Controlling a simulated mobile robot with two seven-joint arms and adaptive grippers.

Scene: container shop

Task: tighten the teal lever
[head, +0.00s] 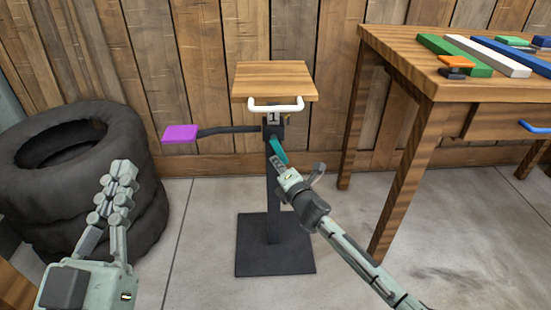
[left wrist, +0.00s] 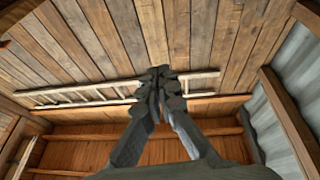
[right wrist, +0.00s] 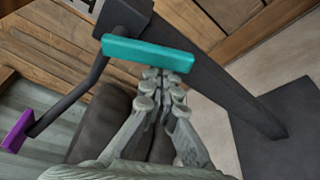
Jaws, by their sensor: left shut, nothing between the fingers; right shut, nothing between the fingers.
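The teal lever (head: 277,149) hangs from the dark clamp block on the stand's post, slanting down and right in the head view. In the right wrist view the teal lever (right wrist: 148,54) lies across the picture just beyond the fingertips. My right gripper (head: 280,164) is shut and empty, its tips at or very near the lever's lower end; I cannot tell whether they touch. It also shows in the right wrist view (right wrist: 163,80). My left gripper (head: 122,170) is shut and empty, raised at the left, away from the stand; the left wrist view shows its closed fingers (left wrist: 160,80).
The stand has a wooden top (head: 274,80), a white handle (head: 275,107), a purple paddle (head: 180,133) on a dark arm, and a black base plate (head: 258,262). Stacked tires (head: 62,150) stand left. A wooden table (head: 420,60) with colored bars stands right.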

